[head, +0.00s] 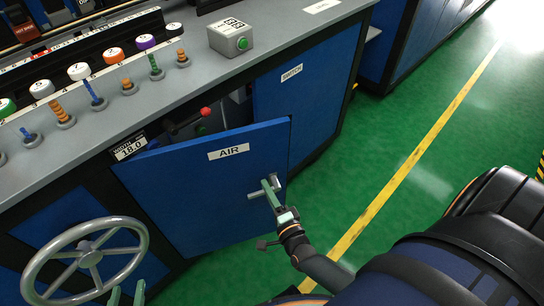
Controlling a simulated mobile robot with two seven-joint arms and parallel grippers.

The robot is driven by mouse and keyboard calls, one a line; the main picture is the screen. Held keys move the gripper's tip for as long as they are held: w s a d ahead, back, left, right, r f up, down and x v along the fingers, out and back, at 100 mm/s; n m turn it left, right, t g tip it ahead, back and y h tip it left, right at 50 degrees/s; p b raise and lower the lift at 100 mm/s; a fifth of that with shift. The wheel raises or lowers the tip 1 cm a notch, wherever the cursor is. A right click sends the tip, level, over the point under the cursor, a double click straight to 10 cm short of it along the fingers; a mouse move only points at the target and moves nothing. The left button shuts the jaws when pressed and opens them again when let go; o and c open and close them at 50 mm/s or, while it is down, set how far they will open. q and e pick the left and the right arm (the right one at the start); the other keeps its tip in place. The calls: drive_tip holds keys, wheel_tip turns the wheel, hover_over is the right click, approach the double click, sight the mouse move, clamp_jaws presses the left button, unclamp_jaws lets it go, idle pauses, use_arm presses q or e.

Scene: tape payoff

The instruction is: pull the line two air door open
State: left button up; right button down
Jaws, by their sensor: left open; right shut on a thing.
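The blue door labelled AIR (205,185) stands partly open. A dark gap shows between its top edge and the cabinet. Its metal handle (256,194) is near the right edge of the door. My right gripper (269,188) is shut on this handle, its arm reaching in from the lower right. My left gripper (127,293) is open and empty at the bottom edge, just right of the handwheel, mostly cut off by the frame. No line number shows on the door.
A red-knobbed lever (204,113) shows in the gap behind the door. A grey handwheel (88,258) stands at lower left. The SWITCH door (300,95) is shut. Knobs and a green-button box (231,38) sit on the counter. Green floor (350,160) right of the door is clear.

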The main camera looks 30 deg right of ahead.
drive_tip(key=c, duration=0.8)
unclamp_jaws()
